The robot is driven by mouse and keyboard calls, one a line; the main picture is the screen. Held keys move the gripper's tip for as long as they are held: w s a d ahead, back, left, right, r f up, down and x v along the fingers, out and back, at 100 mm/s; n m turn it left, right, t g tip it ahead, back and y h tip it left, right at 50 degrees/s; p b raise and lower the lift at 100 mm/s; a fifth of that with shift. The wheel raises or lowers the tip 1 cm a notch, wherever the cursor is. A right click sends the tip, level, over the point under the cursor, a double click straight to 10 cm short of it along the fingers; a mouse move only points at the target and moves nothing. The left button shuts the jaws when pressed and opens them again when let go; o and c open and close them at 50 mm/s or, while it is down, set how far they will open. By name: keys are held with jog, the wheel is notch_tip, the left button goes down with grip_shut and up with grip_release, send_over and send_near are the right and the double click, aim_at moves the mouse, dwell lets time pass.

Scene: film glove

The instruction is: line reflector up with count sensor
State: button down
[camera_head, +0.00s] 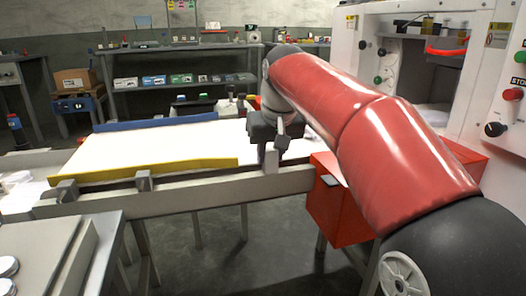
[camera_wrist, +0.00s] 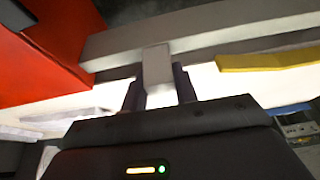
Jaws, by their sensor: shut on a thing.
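My gripper (camera_head: 270,150) is at the right end of the conveyor's front rail. In the wrist view its two dark fingers (camera_wrist: 160,88) stand on either side of a pale grey block (camera_wrist: 157,68), shut on it. This block looks like the reflector; it also shows in the head view (camera_head: 271,159), at the rail and partly hidden by my gripper. The block's far end overlaps the rail in the wrist view; I cannot tell whether they touch. Two small grey brackets stand along the front rail, one nearer (camera_head: 144,181) and one farther left (camera_head: 66,190). I cannot tell which part is the count sensor.
The conveyor's white belt (camera_head: 150,145) has a yellow front guide (camera_head: 150,171) and a blue back guide (camera_head: 150,124). A red box (camera_head: 333,205) stands just right of the rail end. A white machine (camera_head: 365,75) with buttons is at the right. A grey bench (camera_head: 40,245) is at the front left.

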jog(key=shift+w+d, duration=0.25)
jog(key=shift+d, duration=0.65)
jog(key=c, duration=1.1)
grip_release()
jog(key=shift+a, duration=0.1)
jog(key=p+v, duration=0.2)
jog(key=v, duration=0.5)
jog(key=shift+s+r, duration=0.2)
jog(key=shift+r, duration=0.15)
